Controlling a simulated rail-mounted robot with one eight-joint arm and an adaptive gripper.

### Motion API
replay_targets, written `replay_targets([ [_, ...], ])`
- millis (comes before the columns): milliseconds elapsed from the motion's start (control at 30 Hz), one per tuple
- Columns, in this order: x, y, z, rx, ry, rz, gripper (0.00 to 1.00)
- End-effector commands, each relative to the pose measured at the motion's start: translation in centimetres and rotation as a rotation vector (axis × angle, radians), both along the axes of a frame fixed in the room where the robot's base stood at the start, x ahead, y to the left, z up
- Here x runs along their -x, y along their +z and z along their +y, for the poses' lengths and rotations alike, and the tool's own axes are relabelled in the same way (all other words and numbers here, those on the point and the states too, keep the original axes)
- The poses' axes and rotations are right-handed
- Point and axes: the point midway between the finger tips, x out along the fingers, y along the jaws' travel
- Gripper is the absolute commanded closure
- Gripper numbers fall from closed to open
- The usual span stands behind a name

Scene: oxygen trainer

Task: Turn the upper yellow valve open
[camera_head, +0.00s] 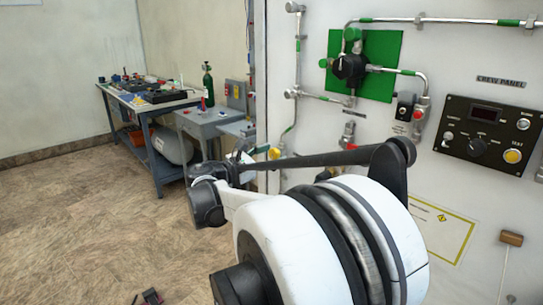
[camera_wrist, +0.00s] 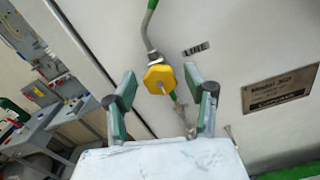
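A yellow valve knob (camera_wrist: 160,78) sits on a thin pipe at the pale panel, in the upper middle of the wrist view. A small yellow part (camera_head: 274,153) shows beside the pipes in the head view, just above my arm. I cannot tell from these views whether this is the upper valve. My gripper (camera_wrist: 161,90) is open, with one green-lined finger on each side of the knob in the picture. No contact is visible, and I cannot tell the remaining depth between fingertips and knob. In the head view my arm hides much of the area around the gripper.
A green plate with a black regulator (camera_head: 349,68) and a black control box (camera_head: 488,134) are on the panel. A nameplate (camera_wrist: 281,91) is right of the valve. A workbench (camera_head: 150,104) and a grey table (camera_head: 203,121) stand at the back left; the floor before them is mostly clear.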

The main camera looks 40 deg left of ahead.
Motion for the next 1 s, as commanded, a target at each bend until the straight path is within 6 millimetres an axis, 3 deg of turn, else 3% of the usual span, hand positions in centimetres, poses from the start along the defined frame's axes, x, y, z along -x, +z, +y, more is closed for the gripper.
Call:
replay_targets([
  [367, 0.9, 0.0, 0.2, -0.001, 0.002, -0.001, 0.50],
  [800, 8.8, 0.0, 1.4, 0.000, 0.003, 0.000, 0.50],
  [1000, 11.1, 0.0, 1.8, 0.000, 0.001, 0.000, 0.50],
])
